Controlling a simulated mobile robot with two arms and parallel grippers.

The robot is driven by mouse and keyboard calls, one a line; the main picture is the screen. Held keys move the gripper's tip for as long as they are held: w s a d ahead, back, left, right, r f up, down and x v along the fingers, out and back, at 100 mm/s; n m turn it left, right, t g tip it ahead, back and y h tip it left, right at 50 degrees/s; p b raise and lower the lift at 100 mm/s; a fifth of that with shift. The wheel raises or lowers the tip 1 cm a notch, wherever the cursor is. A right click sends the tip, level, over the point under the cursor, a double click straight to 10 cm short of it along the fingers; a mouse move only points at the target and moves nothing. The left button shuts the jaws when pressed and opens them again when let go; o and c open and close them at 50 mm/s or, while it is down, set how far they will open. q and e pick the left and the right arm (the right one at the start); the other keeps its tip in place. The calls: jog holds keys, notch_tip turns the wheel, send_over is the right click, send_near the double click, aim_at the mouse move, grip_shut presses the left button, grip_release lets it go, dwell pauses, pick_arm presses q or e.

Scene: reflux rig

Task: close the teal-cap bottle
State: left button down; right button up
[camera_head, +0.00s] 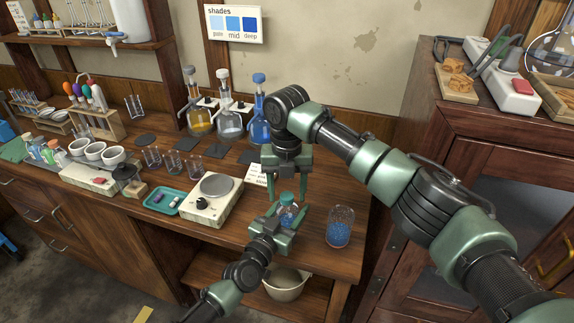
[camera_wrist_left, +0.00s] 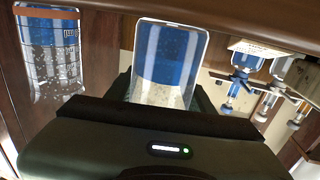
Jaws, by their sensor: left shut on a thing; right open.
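The bottle (camera_head: 287,213) stands upright near the table's front edge, with blue contents and a teal cap (camera_head: 287,197) at its top. Whether the cap is seated cannot be told. My left gripper (camera_head: 285,216) is shut on the bottle's body from the front. In the left wrist view the bottle (camera_wrist_left: 168,60) appears inverted between the fingers, and its cap is hidden. My right gripper (camera_head: 287,188) points down from above, open, with its fingers on either side of the cap, apparently not gripping it.
A beaker of blue beads (camera_head: 339,228) stands close to the right, also in the left wrist view (camera_wrist_left: 52,55). A balance (camera_head: 212,198) stands to the left. Flasks (camera_head: 229,118) stand behind. A bowl (camera_head: 286,283) sits on the shelf below.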

jog(key=shift+n, duration=0.5)
notch_tip(320, 180, up, 8)
pick_arm(q)
jog(key=shift+c, duration=2.4)
grip_release()
jog(key=v, duration=0.8)
jog(key=shift+w, duration=0.1)
pick_arm(e)
jog(key=shift+r, duration=0.2)
